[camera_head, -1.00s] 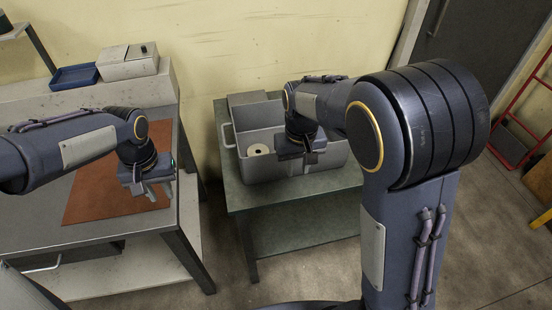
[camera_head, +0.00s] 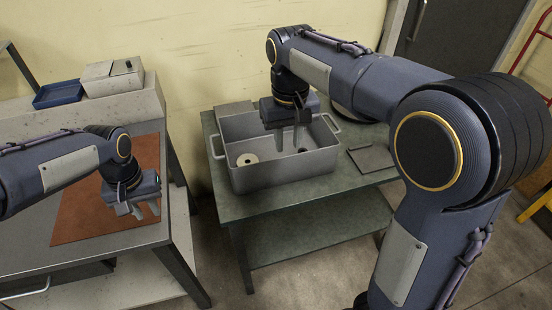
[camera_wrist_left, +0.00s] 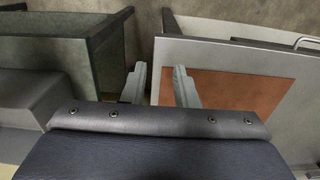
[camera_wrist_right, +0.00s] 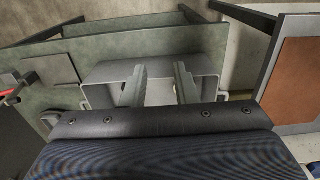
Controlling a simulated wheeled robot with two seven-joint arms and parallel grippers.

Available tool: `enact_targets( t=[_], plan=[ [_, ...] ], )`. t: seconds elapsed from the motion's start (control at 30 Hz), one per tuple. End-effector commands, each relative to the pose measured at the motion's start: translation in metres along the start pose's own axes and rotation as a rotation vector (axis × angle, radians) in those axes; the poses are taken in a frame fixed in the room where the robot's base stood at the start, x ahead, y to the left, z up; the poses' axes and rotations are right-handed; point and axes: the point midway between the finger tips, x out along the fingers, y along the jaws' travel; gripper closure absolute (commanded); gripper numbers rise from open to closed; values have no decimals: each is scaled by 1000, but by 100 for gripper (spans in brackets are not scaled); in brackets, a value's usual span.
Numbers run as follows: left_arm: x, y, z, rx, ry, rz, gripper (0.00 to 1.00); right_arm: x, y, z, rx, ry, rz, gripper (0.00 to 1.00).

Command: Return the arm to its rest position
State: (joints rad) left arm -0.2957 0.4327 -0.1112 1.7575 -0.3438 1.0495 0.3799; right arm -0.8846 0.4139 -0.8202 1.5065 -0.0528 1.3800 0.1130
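My right gripper (camera_head: 288,138) is above the grey bin (camera_head: 275,178) on the green table. Its two fingers (camera_wrist_right: 160,84) stand apart with nothing between them in the right wrist view, so it is open and empty. My left gripper (camera_head: 138,209) hangs over the right edge of the left bench. Its fingers (camera_wrist_left: 162,86) are also apart and empty in the left wrist view. A pale round disc with a hole (camera_head: 247,159) lies on the floor of the bin at its left.
The green table (camera_head: 330,194) carries the bin and a flat grey plate (camera_head: 371,158). The left bench has an orange-brown mat (camera_head: 85,222). A blue tray (camera_head: 58,94) and a grey box (camera_head: 113,77) sit on its rear ledge. A gap separates bench and table.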

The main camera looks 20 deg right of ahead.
Motion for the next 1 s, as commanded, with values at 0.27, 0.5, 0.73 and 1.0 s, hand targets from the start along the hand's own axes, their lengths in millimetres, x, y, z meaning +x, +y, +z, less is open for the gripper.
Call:
enact_targets(
  t=[0.27,0.5,0.73,1.0],
  plan=[
    [0,0,0,0,0,0,74,0,0,0,0,0,0,74],
    [-4,-3,3,-4,6,10,74,2,4,3,6,-3,-19,74],
    [-44,-30,52,-52,91,136,74,17,35,53,51,21,-253,74],
    [-76,-48,148,-109,284,300,74,23,44,151,98,242,-456,74]
  ],
)
